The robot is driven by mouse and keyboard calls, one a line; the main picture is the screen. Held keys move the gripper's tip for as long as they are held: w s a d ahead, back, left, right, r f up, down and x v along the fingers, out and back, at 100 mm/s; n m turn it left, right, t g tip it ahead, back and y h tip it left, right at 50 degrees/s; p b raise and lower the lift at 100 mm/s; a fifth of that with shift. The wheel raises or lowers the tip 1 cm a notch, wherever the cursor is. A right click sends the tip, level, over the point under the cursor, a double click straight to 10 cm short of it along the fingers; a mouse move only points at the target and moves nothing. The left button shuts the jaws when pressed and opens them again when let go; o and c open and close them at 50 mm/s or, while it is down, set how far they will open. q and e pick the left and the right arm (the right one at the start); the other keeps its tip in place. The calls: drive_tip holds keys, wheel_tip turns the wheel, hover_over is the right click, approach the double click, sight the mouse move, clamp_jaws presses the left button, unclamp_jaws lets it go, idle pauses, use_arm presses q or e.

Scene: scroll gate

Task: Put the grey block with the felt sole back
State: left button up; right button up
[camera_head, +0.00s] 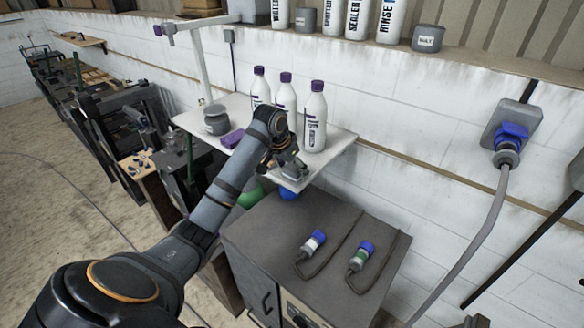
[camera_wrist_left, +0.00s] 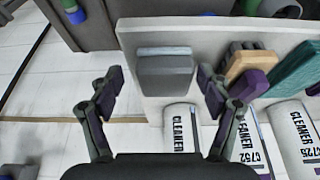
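The grey block (camera_wrist_left: 165,74) shows in the left wrist view at the white shelf (camera_wrist_left: 215,33), with a paler strip along its upper edge in the picture. In the head view the grey block (camera_head: 295,173) is at the shelf's front right corner, partly covered by my gripper. My left gripper (camera_head: 289,163) is over that corner. In the left wrist view its two fingers (camera_wrist_left: 160,88) are apart, one on each side of the block, with a gap on both sides. I cannot make out the sole clearly. My right gripper is not recognisable in either view.
Three white cleaner bottles (camera_head: 287,97) with purple caps stand behind the gripper. A grey jar (camera_head: 216,121) and a purple block (camera_head: 232,138) are on the shelf's left. A tan block (camera_wrist_left: 247,66) and teal block (camera_wrist_left: 297,70) lie nearby. A dark cabinet (camera_head: 283,228) stands below.

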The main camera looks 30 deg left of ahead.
use_arm(q)
drive_tip(key=shift+w+a, duration=0.15)
drive_tip(key=shift+a+r+b, duration=0.1)
drive_tip(key=shift+r+b, duration=0.1)
drive_tip(key=shift+b, duration=0.1)
drive_tip(key=b+v, duration=0.2)
drive_tip(key=v, duration=0.3)
drive_tip(key=shift+r+b, duration=0.2)
drive_tip(key=shift+b, duration=0.15)
drive_tip(key=p+v, duration=0.3)
drive_tip(key=v, duration=0.3)
drive_tip(key=shift+s, duration=0.25)
use_arm(e)
drive_tip(key=shift+s+d+f, duration=0.15)
drive_tip(key=shift+s+d, duration=0.1)
drive_tip(key=shift+s, duration=0.1)
use_arm(q)
drive_tip(key=shift+w+f, duration=0.1)
